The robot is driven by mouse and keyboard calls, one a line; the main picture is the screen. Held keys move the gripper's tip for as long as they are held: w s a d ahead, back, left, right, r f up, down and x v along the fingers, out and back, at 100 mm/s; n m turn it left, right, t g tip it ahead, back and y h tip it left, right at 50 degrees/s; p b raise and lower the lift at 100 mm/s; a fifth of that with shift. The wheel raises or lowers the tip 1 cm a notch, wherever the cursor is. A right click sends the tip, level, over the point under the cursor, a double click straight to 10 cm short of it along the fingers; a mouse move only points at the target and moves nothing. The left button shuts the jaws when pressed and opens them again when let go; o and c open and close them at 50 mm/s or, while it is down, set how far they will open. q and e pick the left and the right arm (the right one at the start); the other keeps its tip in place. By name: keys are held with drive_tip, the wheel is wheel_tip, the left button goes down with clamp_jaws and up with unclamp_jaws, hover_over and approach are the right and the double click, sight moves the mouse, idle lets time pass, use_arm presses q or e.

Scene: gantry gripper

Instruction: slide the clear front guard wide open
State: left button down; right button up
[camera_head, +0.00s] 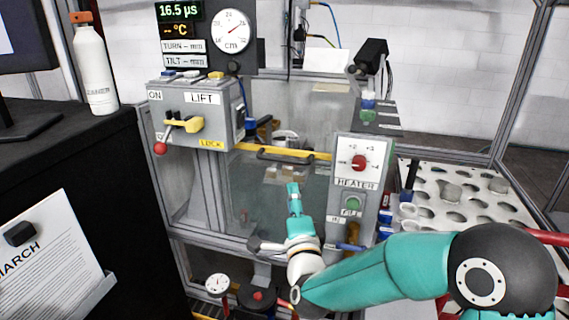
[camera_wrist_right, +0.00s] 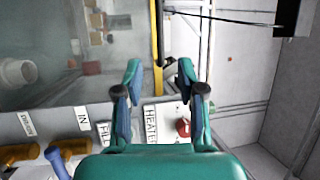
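The clear front guard (camera_head: 262,195) is a see-through panel with a yellow top edge (camera_head: 250,148) and a dark bar handle (camera_head: 290,158) just below that edge. The guard stands across the front of the machine, its panel reaching well below the handle. My right gripper (camera_head: 293,188) is in front of the panel, below the handle in the head view. In the right wrist view my right gripper (camera_wrist_right: 158,70) is open and empty. The handle (camera_wrist_right: 153,30) and yellow edge show beyond the gap between its fingers, apart from them. My left gripper is out of view.
A grey LIFT box (camera_head: 195,110) with a yellow LOCK label is left of the guard. A grey HEATER box (camera_head: 360,180) with a red knob is close on the right. A holed white tray (camera_head: 470,200) lies farther right. A black-topped bench with a white bottle (camera_head: 93,70) is left.

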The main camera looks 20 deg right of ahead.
sight(285, 161)
drive_tip(key=p+x, duration=0.3)
drive_tip(key=x, duration=1.1)
drive_tip(key=shift+w, duration=0.2)
drive_tip(key=c, duration=0.7)
clamp_jaws()
drive_tip(key=shift+f, duration=0.1)
